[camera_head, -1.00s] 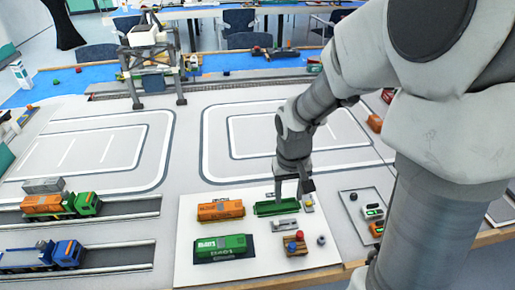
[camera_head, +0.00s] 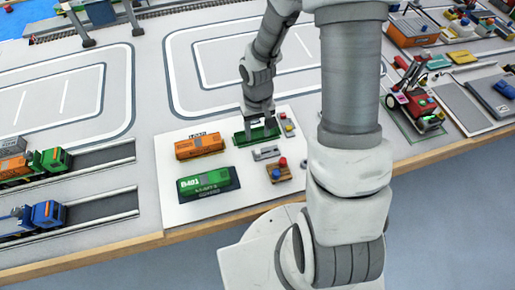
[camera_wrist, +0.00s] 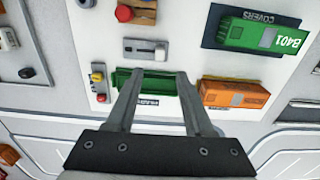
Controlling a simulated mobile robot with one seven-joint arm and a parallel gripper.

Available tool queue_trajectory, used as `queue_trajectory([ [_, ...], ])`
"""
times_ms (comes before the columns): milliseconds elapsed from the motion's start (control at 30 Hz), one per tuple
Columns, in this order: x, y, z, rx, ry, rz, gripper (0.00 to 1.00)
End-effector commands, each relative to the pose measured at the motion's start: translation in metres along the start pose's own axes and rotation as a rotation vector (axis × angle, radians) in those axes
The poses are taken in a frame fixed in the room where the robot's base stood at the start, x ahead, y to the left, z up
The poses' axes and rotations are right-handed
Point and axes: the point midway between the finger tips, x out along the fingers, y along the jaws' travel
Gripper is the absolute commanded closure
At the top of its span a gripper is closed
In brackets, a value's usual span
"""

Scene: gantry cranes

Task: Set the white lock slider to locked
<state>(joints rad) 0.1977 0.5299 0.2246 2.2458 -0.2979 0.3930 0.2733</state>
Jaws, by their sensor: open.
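The lock slider (camera_head: 266,153) is a small grey plate on the white board, in front of the long green tray (camera_head: 243,138). I cannot tell which end means locked. My gripper (camera_head: 262,129) is above the green tray, behind the slider. In the wrist view my gripper (camera_wrist: 158,74) is open, its fingers apart over the green tray (camera_wrist: 158,84) and not touching the slider.
An orange container (camera_head: 198,146) and a green container (camera_head: 206,181) lie on the white board (camera_head: 180,212). A wooden block (camera_head: 278,173) with red and blue knobs stands in front of the slider. Small red and yellow parts (camera_wrist: 99,84) sit beside the tray.

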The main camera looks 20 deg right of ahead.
Motion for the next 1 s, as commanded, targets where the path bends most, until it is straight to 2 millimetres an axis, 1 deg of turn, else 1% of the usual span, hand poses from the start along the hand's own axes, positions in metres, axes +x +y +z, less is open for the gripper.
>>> queue_trajectory([
  [33, 0.014, -0.001, 0.001, -0.002, -0.005, -0.001, 0.47],
  [200, 0.047, -0.001, 0.001, -0.001, -0.004, 0.0, 0.47],
  [300, 0.064, -0.001, 0.001, -0.002, -0.004, 0.0, 0.47],
  [433, 0.08, 0.0, 0.001, -0.001, -0.003, 0.0, 0.47],
  [600, 0.091, 0.0, 0.0, 0.0, -0.001, 0.0, 0.47],
  [933, 0.093, 0.0, 0.0, 0.0, 0.001, 0.0, 0.47],
  [1000, 0.093, 0.0, 0.0, 0.0, 0.001, 0.0, 0.6],
])
